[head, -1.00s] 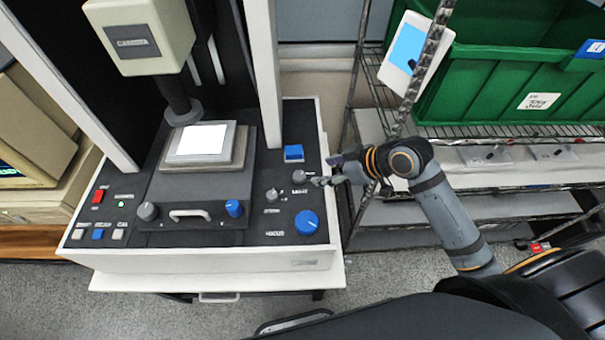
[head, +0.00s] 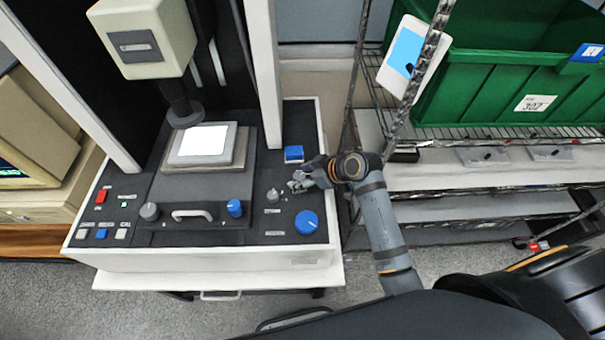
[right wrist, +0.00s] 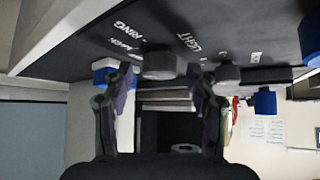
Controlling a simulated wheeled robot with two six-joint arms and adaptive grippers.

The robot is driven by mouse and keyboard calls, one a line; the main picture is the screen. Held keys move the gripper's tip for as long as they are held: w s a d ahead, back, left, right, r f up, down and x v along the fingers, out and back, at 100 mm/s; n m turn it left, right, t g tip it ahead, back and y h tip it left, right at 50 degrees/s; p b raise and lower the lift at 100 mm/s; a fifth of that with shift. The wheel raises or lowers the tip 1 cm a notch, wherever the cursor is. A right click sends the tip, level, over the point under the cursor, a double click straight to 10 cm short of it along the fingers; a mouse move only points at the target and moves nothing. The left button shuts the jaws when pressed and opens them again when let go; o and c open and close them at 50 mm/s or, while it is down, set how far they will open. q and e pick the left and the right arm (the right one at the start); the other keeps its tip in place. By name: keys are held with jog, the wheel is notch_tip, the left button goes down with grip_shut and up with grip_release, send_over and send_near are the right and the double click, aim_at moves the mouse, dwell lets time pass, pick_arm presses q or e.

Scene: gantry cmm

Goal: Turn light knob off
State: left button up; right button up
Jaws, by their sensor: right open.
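The machine's dark control panel (head: 262,225) carries grey and blue knobs. In the right wrist view, a grey knob (right wrist: 160,66) sits between my fingertips, beside printing that includes "RING" and "LIGHT"; I take it to be the light knob. In the right wrist view the gripper (right wrist: 161,80) is open, with a finger on either side of the knob and gaps showing. Where the knob points is unclear. My left gripper is not in view.
A smaller grey knob (head: 272,194) is left of the gripper, and a large blue knob (head: 306,222) is below. Another grey knob (right wrist: 228,75) lies just outside one finger. A wire rack with a green bin (head: 500,90) and a hanging tablet (head: 408,58) stands right.

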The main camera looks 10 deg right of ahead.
jog(key=c, duration=1.2)
jog(key=shift+o, duration=0.2)
jog(key=shift+n, duration=0.3)
jog(key=n+g, duration=0.1)
jog(key=n+g+y+b, duration=0.1)
jog(key=shift+w+d+n, duration=0.15)
jog(key=shift+w+n, duration=0.05)
jog(key=shift+n, duration=0.1)
jog(key=n+g+b, duration=0.1)
jog(key=n, duration=0.1)
jog(key=n+g+y+b, duration=0.1)
jog(key=n, duration=0.1)
jog(key=shift+w+g, duration=0.15)
jog(key=shift+g, duration=0.25)
jog(key=shift+n+g+y+b, duration=0.3)
jog(key=shift+n+g+b, duration=0.4)
jog(key=shift+n+b, duration=0.1)
